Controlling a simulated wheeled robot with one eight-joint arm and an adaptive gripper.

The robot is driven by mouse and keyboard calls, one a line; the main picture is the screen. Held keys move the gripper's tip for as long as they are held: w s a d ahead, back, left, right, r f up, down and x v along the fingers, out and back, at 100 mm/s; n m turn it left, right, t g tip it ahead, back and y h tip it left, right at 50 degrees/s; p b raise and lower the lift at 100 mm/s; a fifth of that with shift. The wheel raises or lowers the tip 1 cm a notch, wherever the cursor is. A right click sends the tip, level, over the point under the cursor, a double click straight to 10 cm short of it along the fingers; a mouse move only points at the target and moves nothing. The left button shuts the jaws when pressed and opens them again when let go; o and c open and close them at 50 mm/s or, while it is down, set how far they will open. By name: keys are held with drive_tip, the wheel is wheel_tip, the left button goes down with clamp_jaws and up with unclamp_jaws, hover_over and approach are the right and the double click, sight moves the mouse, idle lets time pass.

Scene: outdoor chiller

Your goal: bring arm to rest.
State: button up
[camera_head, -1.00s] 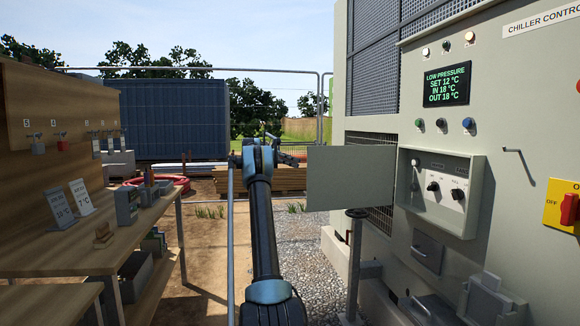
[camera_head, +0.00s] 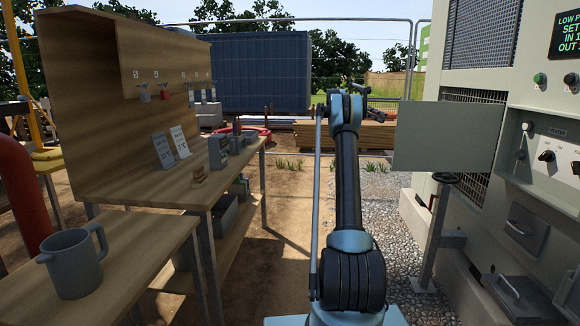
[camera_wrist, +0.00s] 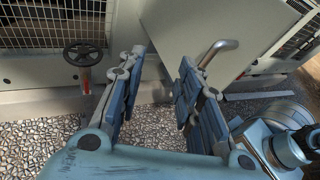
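My arm stretches forward from the bottom of the head view, raised, between the workbench and the chiller. My gripper (camera_head: 362,103) is at its far end, small in that view. In the wrist view my gripper (camera_wrist: 157,82) has its two blue-padded fingers apart with a clear gap between them. Nothing is held in the gap. Gravel and the grey chiller base show behind the fingers. The chiller (camera_head: 545,120) stands to the right of my arm, with its open panel door (camera_head: 447,136) just right of the arm in the head view.
A wooden workbench (camera_head: 150,180) with tags, small boxes and a grey jug (camera_head: 74,264) stands on the left. A black handwheel (camera_head: 443,178) on a post stands near the chiller; it also shows in the wrist view (camera_wrist: 83,53). Gravel ground (camera_head: 392,228) lies between.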

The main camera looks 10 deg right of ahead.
drive_tip(key=s+a+f+m+t+y, duration=0.1)
drive_tip(key=s+a+m+t+y, duration=0.1)
drive_tip(key=s+a, duration=0.65)
drive_tip(key=s+a+m+t+y, duration=0.1)
drive_tip(key=s+a+t, duration=0.3)
drive_tip(key=s, duration=0.7)
drive_tip(key=s+a+f+m+t+y, duration=0.1)
drive_tip(key=s+a+m+y, duration=0.1)
drive_tip(key=s+a, duration=0.65)
drive_tip(key=s+a+f+m+t+y, duration=0.1)
drive_tip(key=s+a+f+m+y, duration=0.1)
drive_tip(key=s+a+f, duration=0.3)
drive_tip(key=s+a+f+m+t+y, duration=0.1)
drive_tip(key=s+a+f, duration=0.4)
drive_tip(key=s+f, duration=0.9)
drive_tip(key=s+a+f+m+t+y, duration=0.2)
drive_tip(key=s+a+f, duration=0.4)
drive_tip(key=s+f, duration=0.3)
drive_tip(key=s+m+y, duration=0.1)
drive_tip(key=s, duration=0.1)
drive_tip(key=shift+s+f+m, duration=0.3)
drive_tip(key=shift+s, duration=0.05)
